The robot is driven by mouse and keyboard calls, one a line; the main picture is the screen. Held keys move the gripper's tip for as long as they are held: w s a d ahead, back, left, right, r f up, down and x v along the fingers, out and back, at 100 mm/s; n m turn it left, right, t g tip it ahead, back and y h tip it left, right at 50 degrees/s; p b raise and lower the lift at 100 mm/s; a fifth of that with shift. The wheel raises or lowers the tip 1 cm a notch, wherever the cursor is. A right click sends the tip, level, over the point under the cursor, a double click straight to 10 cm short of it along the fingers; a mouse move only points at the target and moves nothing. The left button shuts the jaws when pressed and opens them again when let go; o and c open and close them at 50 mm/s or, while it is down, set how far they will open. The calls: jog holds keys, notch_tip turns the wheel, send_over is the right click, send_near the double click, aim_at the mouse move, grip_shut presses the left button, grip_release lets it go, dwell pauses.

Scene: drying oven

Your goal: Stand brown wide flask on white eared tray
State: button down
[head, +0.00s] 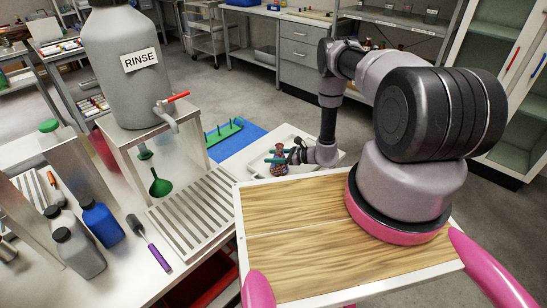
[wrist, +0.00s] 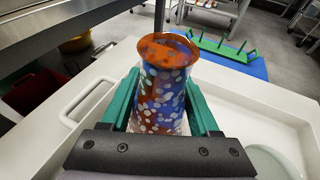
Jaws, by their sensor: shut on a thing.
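The brown wide flask (wrist: 163,85) shows in the wrist view as an upright, wide orange-brown vessel with blue patches, white spots and a flared rim. My gripper (wrist: 163,100) has its green fingers shut on the flask's sides. The flask also shows small in the head view (head: 279,163), at the end of my arm. The white eared tray (wrist: 235,124) lies below and around it, with a looped handle (wrist: 88,98) at the left. The tray is partly hidden behind my arm in the head view (head: 258,168). The flask's base is hidden, so I cannot tell whether it touches the tray.
A pale round glass piece (wrist: 268,160) sits in the tray at the right. A green peg rack (head: 222,132) on a blue mat stands beyond the tray. A metal stand with the RINSE container (head: 122,65) and a slatted drainer (head: 190,212) are to the left.

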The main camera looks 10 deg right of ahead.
jog(key=shift+f, duration=0.15)
jog(key=shift+c, duration=0.7)
grip_release()
jog(key=v, duration=1.2)
